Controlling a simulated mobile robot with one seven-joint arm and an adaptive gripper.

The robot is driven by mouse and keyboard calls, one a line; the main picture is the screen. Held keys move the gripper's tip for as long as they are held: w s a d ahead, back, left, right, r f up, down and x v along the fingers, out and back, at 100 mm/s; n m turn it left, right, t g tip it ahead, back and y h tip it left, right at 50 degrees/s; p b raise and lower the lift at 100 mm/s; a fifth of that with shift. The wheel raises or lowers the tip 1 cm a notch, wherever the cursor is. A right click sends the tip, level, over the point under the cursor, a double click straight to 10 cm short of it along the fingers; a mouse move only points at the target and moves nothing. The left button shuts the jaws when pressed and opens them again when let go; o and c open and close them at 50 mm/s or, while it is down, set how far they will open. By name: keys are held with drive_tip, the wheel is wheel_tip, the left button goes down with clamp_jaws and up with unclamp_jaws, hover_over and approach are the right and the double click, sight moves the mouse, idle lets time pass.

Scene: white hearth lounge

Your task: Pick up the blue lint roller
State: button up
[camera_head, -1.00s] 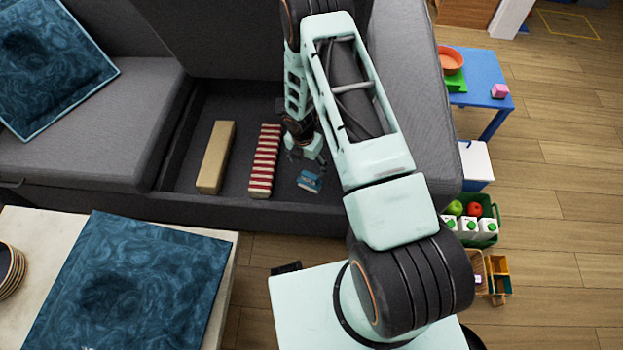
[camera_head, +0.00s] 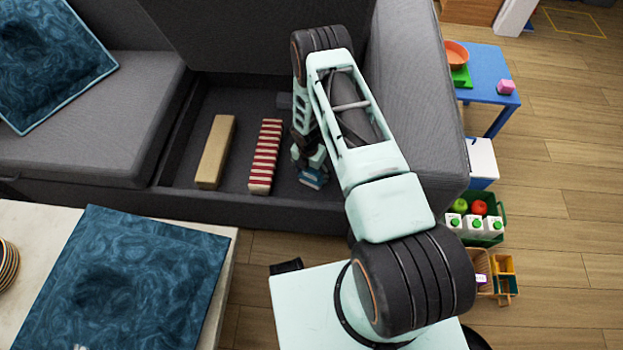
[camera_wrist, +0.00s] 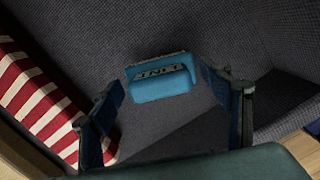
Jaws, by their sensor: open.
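A small blue item with a dark lettered band (camera_wrist: 160,80) lies on the grey floor of the open sofa compartment. It is the only loose blue thing I see there; its shape looks blocky, and no handle shows, so I cannot confirm it is the lint roller. In the head view it is partly hidden under my gripper, its blue edge (camera_head: 313,183) showing. My gripper (camera_head: 310,167) is open above it. In the wrist view my fingers (camera_wrist: 162,84) stand apart on either side of the item, with gaps at both sides; contact is not visible.
To the left in the compartment lie a red-and-white striped bar (camera_head: 265,157) and a tan block (camera_head: 215,152). The compartment's front wall (camera_head: 250,207) is close to my gripper.

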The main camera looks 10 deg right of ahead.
drive_tip(key=c, duration=1.4)
drive_tip(key=shift+r, duration=0.15)
drive_tip(key=shift+r, duration=0.6)
drive_tip(key=s+r+p, duration=0.4)
drive_tip(key=s+r, duration=0.7)
drive_tip(key=s, duration=0.3)
drive_tip(key=shift+r, duration=0.3)
